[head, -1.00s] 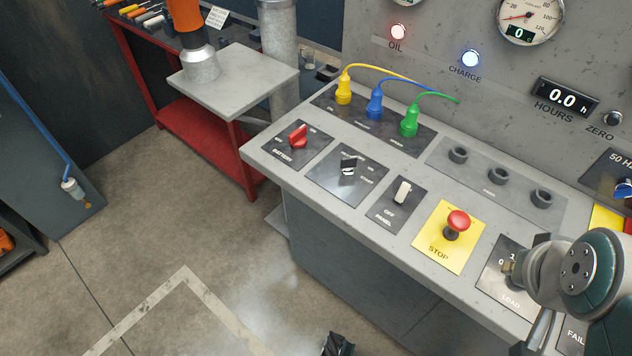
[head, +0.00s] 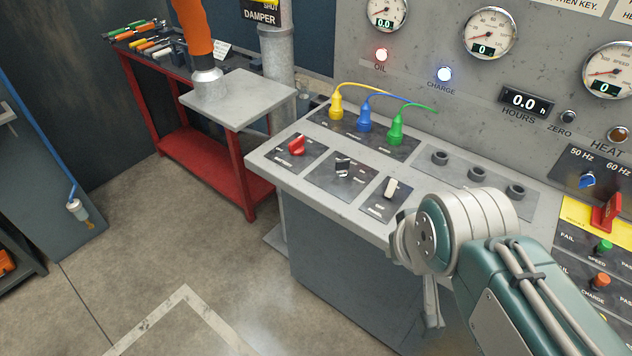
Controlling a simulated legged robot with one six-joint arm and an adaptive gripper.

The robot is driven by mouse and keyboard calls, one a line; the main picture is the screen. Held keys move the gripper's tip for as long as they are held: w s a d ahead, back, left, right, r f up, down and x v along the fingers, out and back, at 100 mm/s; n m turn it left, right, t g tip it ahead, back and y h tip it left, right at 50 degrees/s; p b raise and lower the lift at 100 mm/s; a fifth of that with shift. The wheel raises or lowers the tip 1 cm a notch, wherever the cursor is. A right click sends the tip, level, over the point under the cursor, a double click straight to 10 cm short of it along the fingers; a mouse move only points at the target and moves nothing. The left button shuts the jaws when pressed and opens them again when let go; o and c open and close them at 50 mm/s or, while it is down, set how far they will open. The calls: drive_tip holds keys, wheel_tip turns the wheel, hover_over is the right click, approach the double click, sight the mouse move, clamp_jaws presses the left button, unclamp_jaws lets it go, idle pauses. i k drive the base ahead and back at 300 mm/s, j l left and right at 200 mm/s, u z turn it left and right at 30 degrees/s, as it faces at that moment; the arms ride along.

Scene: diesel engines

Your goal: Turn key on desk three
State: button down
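The desk (head: 262,163) is a grey console with a sloping row of control plates. A small dark key switch with a pale edge (head: 343,168) sits on a dark plate in the front row, between the red battery knob (head: 297,146) and the white panel toggle (head: 391,187). I cannot read which mark it points to. My arm reaches in from the lower right, and its wrist covers the front of the desk to the right of the toggle. My gripper's fingers do not show now, and nothing touches the key.
Yellow (head: 336,106), blue (head: 364,120) and green plugs (head: 395,132) with cables stand behind the key. Gauges and lit OIL (head: 381,55) and CHARGE lamps (head: 444,74) are on the back panel. A red cart (head: 205,167) stands left of the desk. Floor in front is clear.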

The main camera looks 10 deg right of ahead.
sight(342, 165)
drive_tip(key=i+j+z, duration=0.1)
drive_tip(key=i+j, duration=0.15)
drive_tip(key=i+j+z, duration=0.15)
drive_tip(key=j, duration=0.35)
drive_tip(key=i+j+z, duration=0.1)
drive_tip(key=i+j, duration=0.15)
drive_tip(key=j, duration=0.15)
